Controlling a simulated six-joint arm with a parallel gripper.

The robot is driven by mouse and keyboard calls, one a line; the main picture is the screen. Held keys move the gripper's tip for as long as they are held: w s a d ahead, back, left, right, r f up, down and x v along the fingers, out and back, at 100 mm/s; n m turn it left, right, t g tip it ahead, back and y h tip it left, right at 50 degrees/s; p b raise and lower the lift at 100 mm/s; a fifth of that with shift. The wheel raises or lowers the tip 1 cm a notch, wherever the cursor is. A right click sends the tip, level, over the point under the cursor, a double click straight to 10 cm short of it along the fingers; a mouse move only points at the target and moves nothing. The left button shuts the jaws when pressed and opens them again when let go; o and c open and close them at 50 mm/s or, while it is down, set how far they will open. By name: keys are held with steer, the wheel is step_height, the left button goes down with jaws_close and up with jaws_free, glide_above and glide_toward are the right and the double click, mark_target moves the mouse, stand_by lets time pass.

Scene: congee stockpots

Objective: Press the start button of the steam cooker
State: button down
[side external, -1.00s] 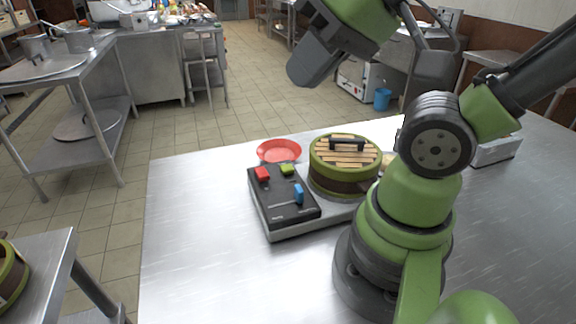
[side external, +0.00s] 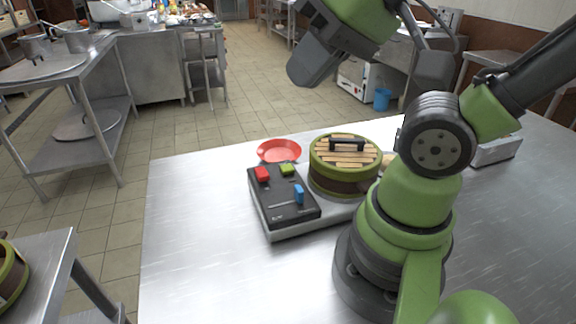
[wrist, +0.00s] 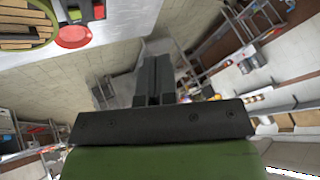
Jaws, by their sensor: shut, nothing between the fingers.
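The steam cooker has a black control panel (side external: 280,212) at its left, with a red button (side external: 262,174), a green button (side external: 287,169) and a blue lever (side external: 299,195). Panel labels are too small to read. Its round green-and-brown steamer (side external: 343,180), with a slatted wooden lid and dark handle, stands upright at the right of the panel. My gripper (side external: 308,66) hangs high above the table, well apart from the cooker. In the wrist view my gripper (wrist: 154,75) has its fingers together and empty, with the slatted lid (wrist: 22,25) at the upper left.
A red plate (side external: 279,151) lies behind the control panel and also shows in the wrist view (wrist: 75,36). The steel table (side external: 200,235) is bare left of the cooker. A metal box (side external: 496,151) stands at the right. A side table (side external: 40,265) is at lower left.

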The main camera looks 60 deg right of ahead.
steer(key=m+g+y, duration=0.3)
steer(key=m+y, duration=0.1)
steer(key=m, duration=2.7)
glide_above(285, 166)
step_height(285, 166, down, 14)
steer(key=shift+f, duration=4.35)
steer(key=shift+f, duration=0.15)
